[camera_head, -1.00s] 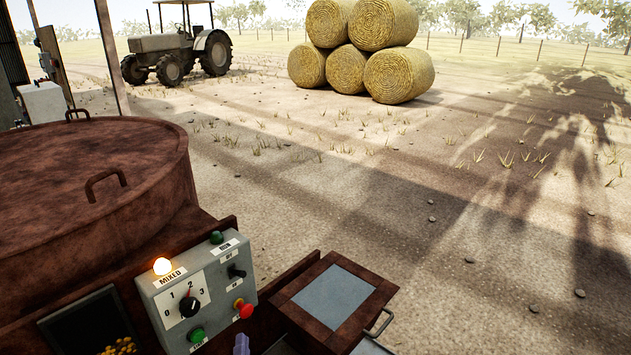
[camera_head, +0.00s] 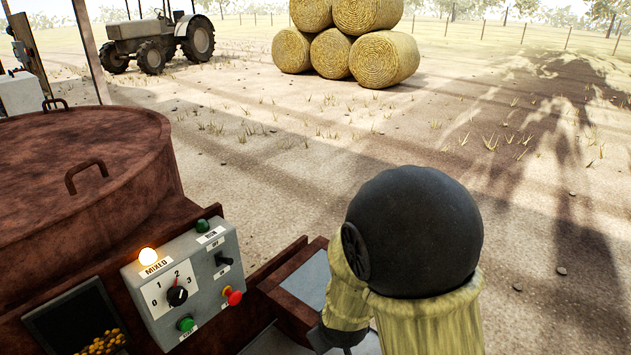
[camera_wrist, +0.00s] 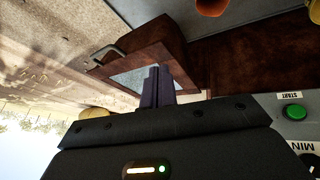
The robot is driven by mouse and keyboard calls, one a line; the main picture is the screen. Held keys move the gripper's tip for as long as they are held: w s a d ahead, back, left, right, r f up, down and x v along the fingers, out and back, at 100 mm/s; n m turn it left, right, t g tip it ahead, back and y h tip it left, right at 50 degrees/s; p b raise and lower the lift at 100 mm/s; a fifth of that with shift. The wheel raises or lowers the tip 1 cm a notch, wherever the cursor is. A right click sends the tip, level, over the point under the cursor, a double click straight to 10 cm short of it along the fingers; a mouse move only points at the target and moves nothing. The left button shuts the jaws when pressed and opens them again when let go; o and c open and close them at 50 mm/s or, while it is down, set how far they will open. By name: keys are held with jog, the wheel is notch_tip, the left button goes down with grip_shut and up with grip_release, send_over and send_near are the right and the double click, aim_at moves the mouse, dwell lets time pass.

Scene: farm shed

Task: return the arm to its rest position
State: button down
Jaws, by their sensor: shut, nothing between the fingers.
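My gripper (camera_wrist: 157,86) shows in the wrist view with its two dark fingers together and nothing between them. It points toward a rusty box with a pale grey panel (camera_wrist: 132,82) and a metal handle. How far apart they are, I cannot tell. In the head view my arm, with a black round joint and pale yellow-green links, rises at the lower right and covers part of the box (camera_head: 283,307). I cannot make out the fingers there.
A grey control box (camera_head: 205,280) with a lit MIXED lamp (camera_head: 148,256), a dial and a red knob (camera_head: 234,297) stands left of my arm. A rusty lidded drum (camera_head: 80,180) is at the left. Hay bales (camera_head: 385,58) and a tractor (camera_head: 160,40) are far off. Open ground lies beyond.

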jog(key=s+d+r+m+g, duration=0.3)
jog(key=s+d+r+m, duration=0.3)
jog(key=s+d, duration=0.3)
jog(key=d, duration=0.2)
jog(key=shift+d+m+h, duration=0.3)
jog(key=shift+r, duration=0.1)
dwell(0.4)
